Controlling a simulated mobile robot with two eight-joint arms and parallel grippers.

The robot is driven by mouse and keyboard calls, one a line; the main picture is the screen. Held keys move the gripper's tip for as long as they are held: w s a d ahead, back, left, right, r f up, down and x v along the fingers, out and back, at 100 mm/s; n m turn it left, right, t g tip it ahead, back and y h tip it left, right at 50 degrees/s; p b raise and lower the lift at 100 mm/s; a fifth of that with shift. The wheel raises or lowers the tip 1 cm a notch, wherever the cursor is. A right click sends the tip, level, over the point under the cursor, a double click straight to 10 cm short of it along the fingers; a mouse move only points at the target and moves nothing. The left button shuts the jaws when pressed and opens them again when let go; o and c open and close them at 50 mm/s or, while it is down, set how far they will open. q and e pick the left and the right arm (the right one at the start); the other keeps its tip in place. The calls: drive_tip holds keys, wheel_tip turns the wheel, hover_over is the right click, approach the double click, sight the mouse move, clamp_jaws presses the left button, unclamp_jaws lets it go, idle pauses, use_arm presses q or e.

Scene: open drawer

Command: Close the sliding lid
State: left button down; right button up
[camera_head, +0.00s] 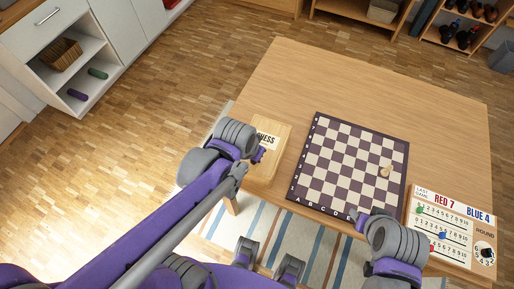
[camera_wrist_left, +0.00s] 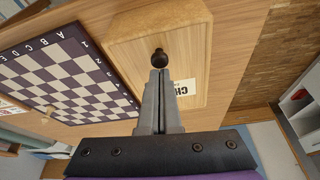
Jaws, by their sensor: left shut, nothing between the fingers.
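The light wooden box (camera_head: 265,172) marked "CHESS" lies at the left of the table, beside the chessboard. In the left wrist view the box (camera_wrist_left: 195,55) has a pale rim around a flat wooden surface, with the white label (camera_wrist_left: 184,88) on it. A small dark round knob (camera_wrist_left: 159,56) shows there, just beyond my fingertips. My left gripper (camera_head: 260,155) is over the box; its fingers (camera_wrist_left: 159,73) are together and empty, and I cannot tell whether they touch the knob. My right gripper (camera_head: 358,217) is near the front edge of the chessboard, its fingers too small to judge.
The chessboard (camera_head: 350,160) lies in the middle of the table, with a pale piece (camera_head: 385,171) at its right. A scoreboard (camera_head: 450,230) lies at the front right. The table (camera_head: 300,75) is clear behind the board. A white cabinet (camera_head: 60,70) stands at the left.

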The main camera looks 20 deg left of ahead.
sight(263, 142)
use_arm(q)
drive_tip(key=w, duration=0.2)
drive_tip(key=w+r, duration=0.1)
drive_tip(key=w, duration=0.1)
drive_tip(key=shift+d, duration=0.35)
drive_tip(key=p+v, duration=0.2)
drive_tip(key=v, duration=0.7)
drive_tip(key=s+a+f+n+t, duration=0.1)
drive_tip(key=s+a+f, duration=0.2)
drive_tip(key=s, duration=0.3)
drive_tip(key=shift+s+f+n+y+p, duration=0.25)
drive_tip(key=shift+f+n+y+p, duration=0.05)
drive_tip(key=shift+f+n+p, duration=0.1)
use_arm(e)
drive_tip(key=r, duration=0.1)
drive_tip(key=w+r, duration=0.1)
drive_tip(key=r, duration=0.1)
drive_tip(key=shift+w+d+r, duration=0.15)
drive_tip(key=shift+w, duration=0.2)
use_arm(q)
drive_tip(key=shift+d, duration=0.1)
use_arm(e)
drive_tip(key=shift+d, duration=0.1)
